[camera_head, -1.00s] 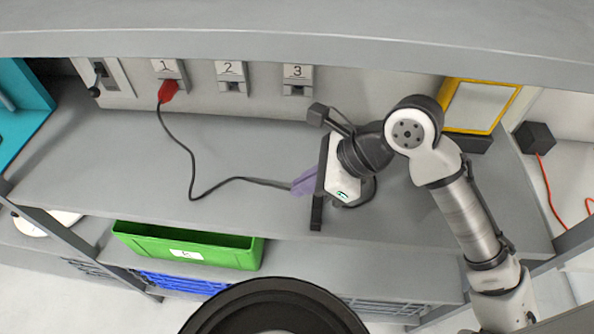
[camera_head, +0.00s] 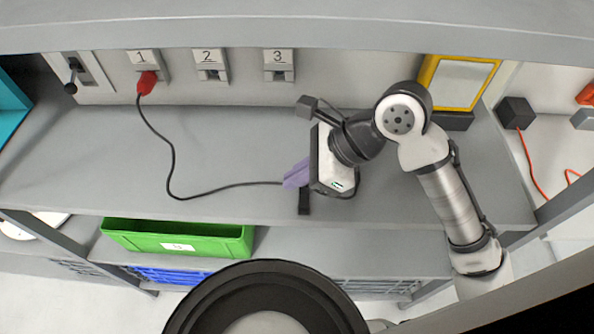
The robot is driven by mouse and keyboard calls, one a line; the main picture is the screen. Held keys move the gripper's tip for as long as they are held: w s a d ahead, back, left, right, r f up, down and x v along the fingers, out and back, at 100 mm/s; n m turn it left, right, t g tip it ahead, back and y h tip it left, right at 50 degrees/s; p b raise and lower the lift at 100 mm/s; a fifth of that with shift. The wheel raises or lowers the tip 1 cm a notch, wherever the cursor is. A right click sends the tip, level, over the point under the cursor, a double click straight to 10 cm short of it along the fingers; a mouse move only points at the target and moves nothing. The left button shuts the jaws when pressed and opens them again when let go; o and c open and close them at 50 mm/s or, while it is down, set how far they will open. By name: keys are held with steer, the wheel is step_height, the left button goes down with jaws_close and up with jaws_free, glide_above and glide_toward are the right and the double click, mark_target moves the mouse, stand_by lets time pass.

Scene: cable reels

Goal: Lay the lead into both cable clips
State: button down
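The lead (camera_head: 173,160) is a thin black cable. It runs from a red plug (camera_head: 147,83) in socket 1 (camera_head: 143,60), curves down over the grey shelf, then goes right to my gripper (camera_head: 296,174). My gripper's purple fingers look close together on the lead's right part, low over the shelf. The lead beyond the fingers is hidden by my gripper. A small dark block (camera_head: 304,203) stands below the fingers near the shelf's front edge. I cannot tell if it is a clip. No cable clip can be clearly made out.
Sockets 2 (camera_head: 210,68) and 3 (camera_head: 278,66) are empty. A yellow-framed panel (camera_head: 460,82) and a dark box (camera_head: 514,112) with an orange cable are at the right. A green bin (camera_head: 180,238) sits below the shelf. The shelf's left part is clear.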

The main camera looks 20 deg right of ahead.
steer(key=shift+f+b, duration=1.7)
steer(key=shift+f, duration=0.6)
steer(key=shift+r, duration=0.1)
steer(key=c, duration=1.5)
jaws_free()
steer(key=shift+o, duration=1.1)
step_height(320, 180, up, 3)
steer(key=p, duration=0.2)
steer(key=shift+p, duration=0.4)
step_height(320, 180, up, 3)
steer(key=shift+f+p, duration=0.1)
steer(key=shift+p, duration=1.1)
steer(key=shift+r+b, duration=0.3)
steer(key=shift+r, duration=0.8)
